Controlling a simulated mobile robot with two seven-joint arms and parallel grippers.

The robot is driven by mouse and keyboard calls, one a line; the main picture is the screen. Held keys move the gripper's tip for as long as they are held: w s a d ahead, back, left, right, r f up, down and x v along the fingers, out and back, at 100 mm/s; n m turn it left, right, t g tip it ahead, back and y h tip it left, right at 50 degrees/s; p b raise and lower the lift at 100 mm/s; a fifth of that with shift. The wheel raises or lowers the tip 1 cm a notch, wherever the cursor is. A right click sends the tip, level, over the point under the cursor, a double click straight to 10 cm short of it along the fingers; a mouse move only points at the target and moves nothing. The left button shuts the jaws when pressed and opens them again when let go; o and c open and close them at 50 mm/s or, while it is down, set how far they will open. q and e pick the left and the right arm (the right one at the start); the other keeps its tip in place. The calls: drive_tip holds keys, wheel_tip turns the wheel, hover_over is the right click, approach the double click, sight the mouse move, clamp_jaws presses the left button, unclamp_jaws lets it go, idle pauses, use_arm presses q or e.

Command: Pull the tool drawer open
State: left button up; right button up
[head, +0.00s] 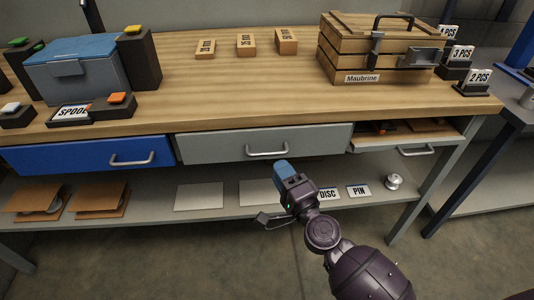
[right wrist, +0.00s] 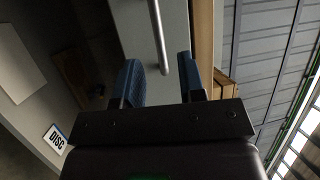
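Three drawers sit under the wooden workbench top: a blue one (head: 70,156) at left, a grey one (head: 215,147) in the middle, and a right one (head: 385,145) standing open with items inside. No label tells which is the tool drawer. The blue and grey drawers look shut. My right gripper (head: 282,168) is just below and in front of the grey drawer's bar handle (head: 266,153). In the right wrist view my right gripper (right wrist: 157,62) is open, with the handle (right wrist: 159,38) showing between its blue fingers; contact cannot be told. My left gripper is out of view.
A wooden Maubrine crate (head: 365,50) and a blue-lidded box (head: 75,70) stand on the bench top (head: 225,85). Below, the shelf (head: 150,210) carries plates and DISC and PIN labels. The floor in front is clear.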

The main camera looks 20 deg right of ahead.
sight(268, 153)
drive_tip(key=x, duration=0.6)
drive_tip(key=shift+w, duration=0.2)
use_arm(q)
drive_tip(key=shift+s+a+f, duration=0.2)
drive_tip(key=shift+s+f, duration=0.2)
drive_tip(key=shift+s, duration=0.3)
use_arm(e)
drive_tip(key=shift+w+a, duration=0.1)
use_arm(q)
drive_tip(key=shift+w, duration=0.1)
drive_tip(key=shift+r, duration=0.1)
use_arm(e)
clamp_jaws()
